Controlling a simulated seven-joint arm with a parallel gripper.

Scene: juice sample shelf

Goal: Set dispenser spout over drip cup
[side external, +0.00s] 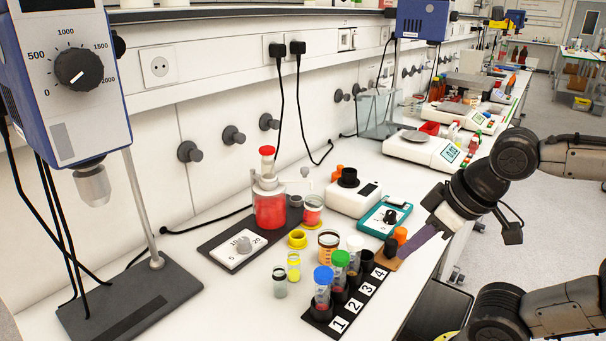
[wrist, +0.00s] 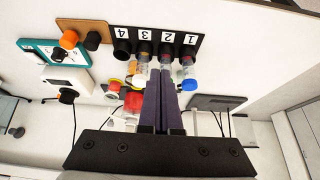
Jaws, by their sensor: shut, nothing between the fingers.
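The dispenser is a bottle of red liquid (side external: 270,208) with a red-topped pump. It stands upright on a dark base, and its pale spout (side external: 305,172) points right. A small cup with red contents (side external: 313,213) stands beside it, roughly below the spout; I cannot tell if they line up. A yellow ring-shaped cup (side external: 297,240) sits in front; which one is the drip cup is unclear. My gripper (side external: 396,266) is shut and empty at the right, apart from the dispenser. In the wrist view, its purple fingers (wrist: 160,73) partly cover the bottle area (wrist: 133,101).
A teal device (side external: 385,218), a white device (side external: 354,198) and a brown holder (side external: 388,262) with knobs are nearby. A stirrer stand (side external: 130,300) is at left.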

